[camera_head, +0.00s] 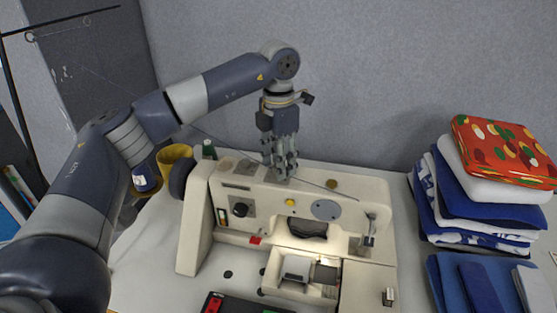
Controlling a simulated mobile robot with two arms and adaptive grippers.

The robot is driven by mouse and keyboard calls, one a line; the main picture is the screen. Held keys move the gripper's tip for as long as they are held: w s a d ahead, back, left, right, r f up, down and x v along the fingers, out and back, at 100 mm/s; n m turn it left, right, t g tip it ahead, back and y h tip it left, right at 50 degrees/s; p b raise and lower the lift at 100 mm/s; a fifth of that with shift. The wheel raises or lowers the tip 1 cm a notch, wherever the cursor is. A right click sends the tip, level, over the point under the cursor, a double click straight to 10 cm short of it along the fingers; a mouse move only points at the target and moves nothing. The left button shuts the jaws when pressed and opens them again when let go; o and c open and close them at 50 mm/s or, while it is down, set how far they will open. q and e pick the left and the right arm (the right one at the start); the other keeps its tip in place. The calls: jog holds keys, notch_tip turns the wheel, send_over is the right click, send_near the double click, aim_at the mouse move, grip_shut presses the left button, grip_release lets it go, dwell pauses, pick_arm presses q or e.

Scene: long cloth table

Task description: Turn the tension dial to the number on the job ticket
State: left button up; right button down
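A cream sewing machine (345,194) stands on the table. A black knob (240,209) sits on a grey plate on its front left. A yellow button (290,202) and a grey round disc (326,210) are further right on its front. I cannot tell which part is the tension dial, and no number is readable. My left gripper (281,170) points down at the machine's top, behind the yellow button. Its fingertips are close to or touching the top; I cannot tell whether they hold anything. I cannot make out a job ticket. My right gripper is not in view.
Folded cloths (470,200) are stacked on the right, with a red patterned one (497,150) on top. Blue folded cloths (455,285) lie in front of them. A yellow mug (174,158) and thread spools are behind the machine's left end. A black tray (240,304) lies at the front.

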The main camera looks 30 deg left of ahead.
pick_arm(q)
jog(key=shift+r, duration=0.2)
notch_tip(320, 180, up, 12)
jog(key=shift+f, duration=0.2)
dwell(0.7)
